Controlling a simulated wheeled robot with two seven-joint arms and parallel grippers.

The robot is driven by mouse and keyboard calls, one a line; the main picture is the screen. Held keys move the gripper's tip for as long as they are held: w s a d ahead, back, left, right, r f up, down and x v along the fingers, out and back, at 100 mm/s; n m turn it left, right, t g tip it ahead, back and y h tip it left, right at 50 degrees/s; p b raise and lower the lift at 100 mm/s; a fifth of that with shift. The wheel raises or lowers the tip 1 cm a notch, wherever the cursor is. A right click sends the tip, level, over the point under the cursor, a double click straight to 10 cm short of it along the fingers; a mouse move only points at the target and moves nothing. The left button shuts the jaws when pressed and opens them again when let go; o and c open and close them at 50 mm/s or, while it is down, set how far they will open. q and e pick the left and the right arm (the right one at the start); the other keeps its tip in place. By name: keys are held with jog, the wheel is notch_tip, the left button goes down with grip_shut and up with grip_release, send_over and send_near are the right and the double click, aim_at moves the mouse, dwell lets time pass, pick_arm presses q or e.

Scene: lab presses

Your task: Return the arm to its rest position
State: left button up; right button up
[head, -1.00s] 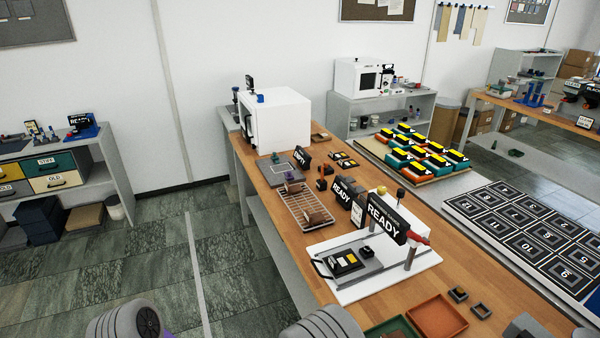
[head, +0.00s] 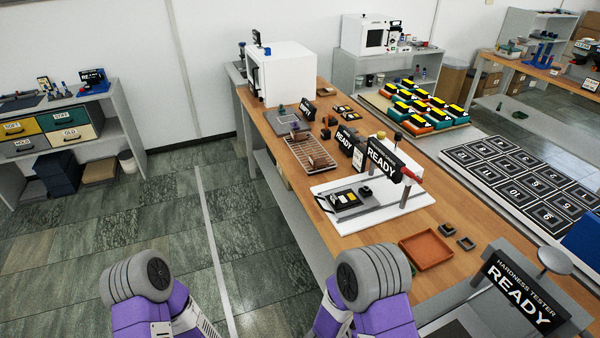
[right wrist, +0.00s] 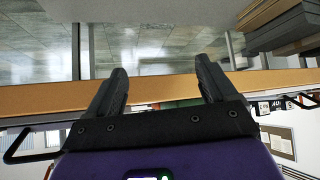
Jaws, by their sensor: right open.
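My right arm (head: 375,290), purple with a ribbed grey joint, shows at the bottom centre of the head view, bent beside the wooden bench's front edge. My left arm (head: 150,290) shows the same way at the bottom left, over the floor. Neither gripper's fingers show in the head view. In the right wrist view my right gripper (right wrist: 160,78) has its two dark fingers spread apart with nothing between them. A wooden edge runs across that view behind the fingers. My left gripper is out of sight.
The wooden bench (head: 432,213) carries a READY press (head: 372,190), a wire rack (head: 310,153), an orange tray (head: 427,250) and a white box-shaped machine (head: 283,75). A hardness tester (head: 520,290) stands at the lower right. Green tiled floor (head: 240,230) is open to the left.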

jog(key=s+a+f+n+g+y, duration=0.2)
jog(key=s+a+f+n+y, duration=0.1)
jog(key=s, duration=0.4)
jog(key=s+a+f+n+g+y+b, duration=0.1)
jog(key=s+a+f+n+g+y, duration=0.2)
jog(key=s+f+y, duration=0.2)
jog(key=s+y, duration=0.1)
jog(key=y, duration=0.1)
jog(key=shift+s+f+n+y, duration=0.2)
jog(key=shift+s+n+y, duration=0.1)
jog(key=shift+s+y, duration=0.1)
jog(key=shift+a, duration=0.1)
